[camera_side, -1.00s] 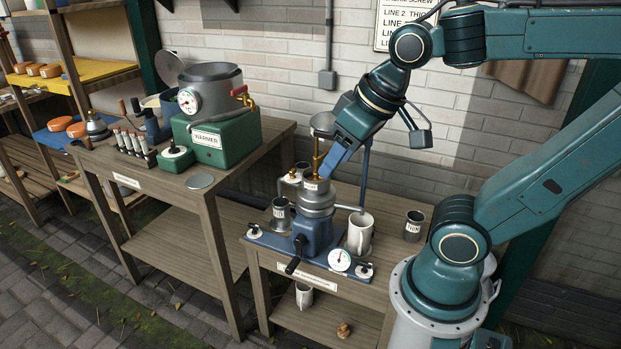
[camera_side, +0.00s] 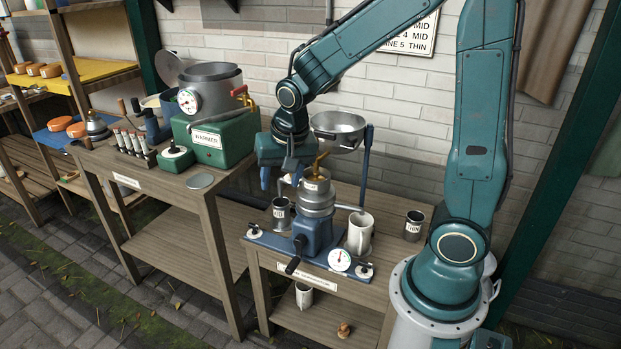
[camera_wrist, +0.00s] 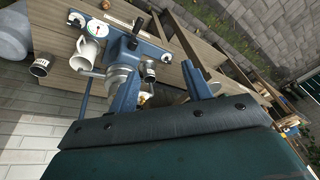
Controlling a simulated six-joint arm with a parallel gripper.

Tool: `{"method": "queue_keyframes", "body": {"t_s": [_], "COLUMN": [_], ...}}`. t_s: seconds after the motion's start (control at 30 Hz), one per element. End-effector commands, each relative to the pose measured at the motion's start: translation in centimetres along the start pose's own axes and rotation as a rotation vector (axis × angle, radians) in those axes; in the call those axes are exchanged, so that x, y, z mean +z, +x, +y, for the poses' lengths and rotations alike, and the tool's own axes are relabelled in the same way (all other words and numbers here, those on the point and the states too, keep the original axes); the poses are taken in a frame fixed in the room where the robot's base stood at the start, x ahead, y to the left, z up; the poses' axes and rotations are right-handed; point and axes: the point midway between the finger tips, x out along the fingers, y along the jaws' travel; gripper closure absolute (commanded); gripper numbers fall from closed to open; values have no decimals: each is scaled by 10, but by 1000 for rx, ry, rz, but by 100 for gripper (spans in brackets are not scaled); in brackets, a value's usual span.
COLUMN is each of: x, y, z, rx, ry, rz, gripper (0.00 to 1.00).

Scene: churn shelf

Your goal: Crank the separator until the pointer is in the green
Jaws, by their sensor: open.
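The separator (camera_side: 318,200) stands on a blue base on the right-hand table, with a silver bowl (camera_side: 339,131) on a blue post above it. Its crank handle (camera_side: 292,266) is black and sticks out low at the front. The pointer dial (camera_side: 340,260) is round and white, at the front of the base; it also shows in the wrist view (camera_wrist: 97,29). I cannot tell in which zone the pointer lies. My gripper (camera_side: 275,178) is open and empty, pointing down, above and left of the separator. In the wrist view its blue fingers (camera_wrist: 158,88) straddle empty space.
A white mug (camera_side: 359,233) and a THICK-looking dark cup (camera_side: 281,212) flank the separator under its spouts. A gap separates the tables.

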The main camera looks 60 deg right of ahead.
Motion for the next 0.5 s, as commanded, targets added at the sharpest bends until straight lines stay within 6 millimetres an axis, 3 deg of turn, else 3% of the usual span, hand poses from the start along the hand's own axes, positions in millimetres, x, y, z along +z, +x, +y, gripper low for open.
{"method": "queue_keyframes", "body": {"t_s": [0.5], "x": [-20], "y": [114], "z": [3], "rx": [120], "ry": [314], "rz": [-26], "gripper": [51]}}
